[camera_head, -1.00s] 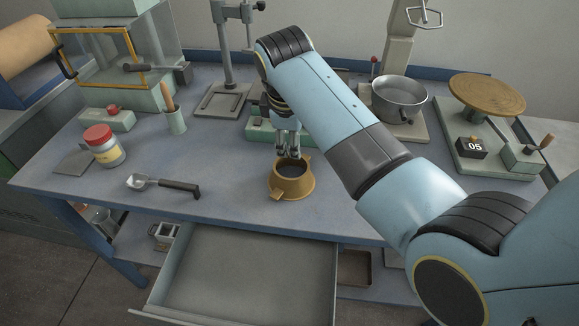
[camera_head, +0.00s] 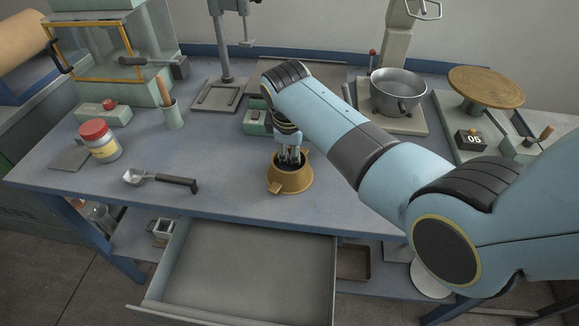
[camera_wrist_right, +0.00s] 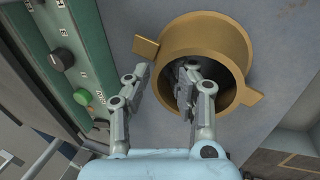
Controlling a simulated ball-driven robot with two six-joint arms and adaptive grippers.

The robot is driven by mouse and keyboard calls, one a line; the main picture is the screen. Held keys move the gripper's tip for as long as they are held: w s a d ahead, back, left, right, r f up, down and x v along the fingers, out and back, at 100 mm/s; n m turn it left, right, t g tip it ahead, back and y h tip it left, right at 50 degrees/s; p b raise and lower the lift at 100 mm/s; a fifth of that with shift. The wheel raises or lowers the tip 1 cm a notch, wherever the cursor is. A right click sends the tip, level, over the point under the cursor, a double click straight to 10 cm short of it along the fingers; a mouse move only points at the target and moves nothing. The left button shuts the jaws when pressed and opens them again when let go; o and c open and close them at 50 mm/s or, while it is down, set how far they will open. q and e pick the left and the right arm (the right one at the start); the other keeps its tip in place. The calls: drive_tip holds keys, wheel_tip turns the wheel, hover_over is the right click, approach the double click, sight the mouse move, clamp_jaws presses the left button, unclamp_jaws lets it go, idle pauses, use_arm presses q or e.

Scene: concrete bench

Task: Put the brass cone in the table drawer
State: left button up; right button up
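The brass cone (camera_head: 291,183), a hollow ring-like piece with two side tabs, stands on the bench near its front edge. My right gripper (camera_head: 289,157) is at its top. In the right wrist view the gripper (camera_wrist_right: 163,70) is open with its fingers apart. One finger is over the opening of the cone (camera_wrist_right: 235,42); the other is outside its left wall, near a tab. Whether either touches the wall cannot be told. The table drawer (camera_head: 248,270) is pulled open below the bench front and looks empty. My left gripper is not in view.
A metal scoop (camera_head: 160,180) lies left of the cone. A red-lidded jar (camera_head: 101,145) stands further left. A green control box (camera_head: 257,120) is just behind the cone, with a pot (camera_head: 398,92) behind right. The bench between scoop and cone is clear.

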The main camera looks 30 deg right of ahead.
clamp_jaws()
